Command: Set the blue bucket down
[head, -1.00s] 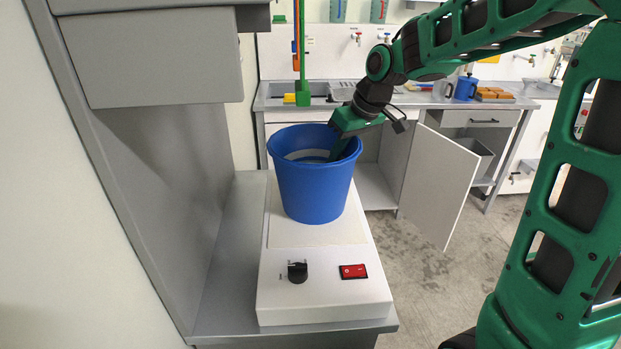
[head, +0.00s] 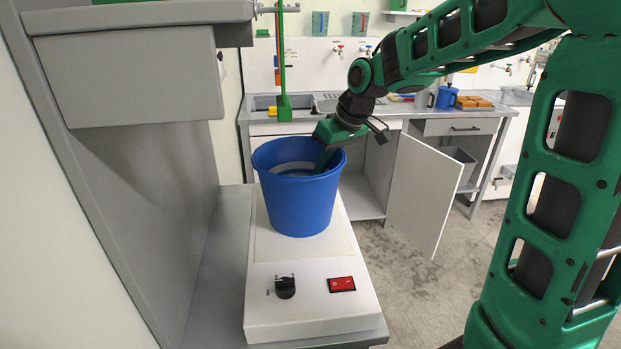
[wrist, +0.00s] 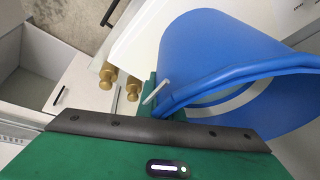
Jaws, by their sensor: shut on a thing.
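The blue bucket (head: 297,205) is upright over the plate (head: 300,254) of a white device in the head view. I cannot tell whether its base touches the plate. My gripper (head: 331,148) is shut on the bucket's right rim, with a green finger reaching down inside the wall. In the wrist view the bucket (wrist: 215,50) fills the right side, its rim close to my gripper. The bucket's underside is hidden, and a pale band shows on its inner wall.
The device has a black knob (head: 285,288) and a red switch (head: 342,284) at its front. A grey cabinet (head: 130,75) overhangs on the left. Behind stand a counter with a green stand (head: 285,108) and an open white cupboard door (head: 425,195).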

